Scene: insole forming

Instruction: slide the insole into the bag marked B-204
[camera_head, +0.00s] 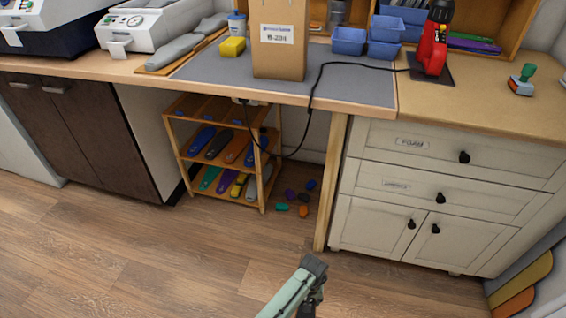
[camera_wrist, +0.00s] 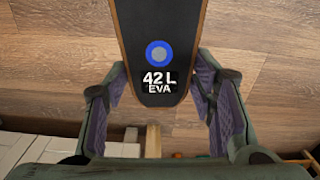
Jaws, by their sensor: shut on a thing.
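The brown paper bag (camera_head: 279,52) stands upright on the grey mat of the workbench, at top centre in the head view. Its white label (camera_head: 277,34) is small and seems to read B-204. The bag's top is cut off by the frame, so its opening is hidden. My gripper (camera_wrist: 160,88) is shut on the dark insole (camera_wrist: 161,25), which has a light brown edge, a blue ring and the print "42 L EVA". The insole extends out of the wrist view at the top. In the head view my arm is low in front, over the floor, well short of the bench.
Blue bins (camera_head: 349,41) and a red tool (camera_head: 433,45) with a black cable stand right of the bag. A yellow sponge (camera_head: 232,47) is to its left. A shelf rack of insoles (camera_head: 221,160) sits under the bench. The floor (camera_head: 150,255) is mostly clear.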

